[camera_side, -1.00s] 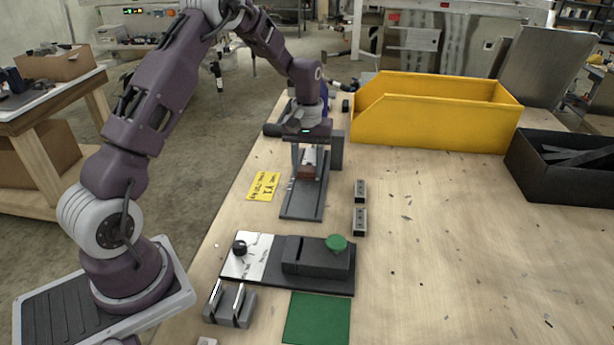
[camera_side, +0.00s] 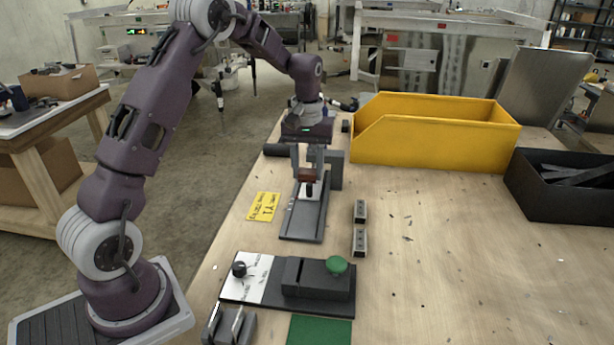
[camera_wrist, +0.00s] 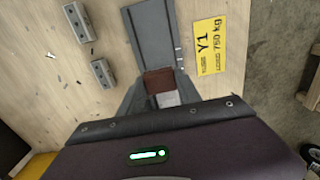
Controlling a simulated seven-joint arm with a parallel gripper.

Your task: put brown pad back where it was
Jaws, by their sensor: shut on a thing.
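The brown pad (camera_wrist: 158,81) shows in the wrist view between my fingers, beside a pale grey block (camera_wrist: 168,99). My gripper (camera_side: 310,176) is shut on the pad, pointing down over the far end of a dark grey channel-like fixture (camera_side: 304,222). In the side view the pad is small and dark between the fingers, so its exact outline is unclear. The fixture's flat plate also shows in the wrist view (camera_wrist: 152,38). The gap between pad and fixture is hard to judge.
A yellow sign (camera_side: 263,206) lies left of the fixture, and two small grey blocks (camera_side: 360,211) (camera_side: 359,242) lie right. A yellow bin (camera_side: 437,145) and black bin (camera_side: 565,195) stand farther right. Table at right is mostly clear.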

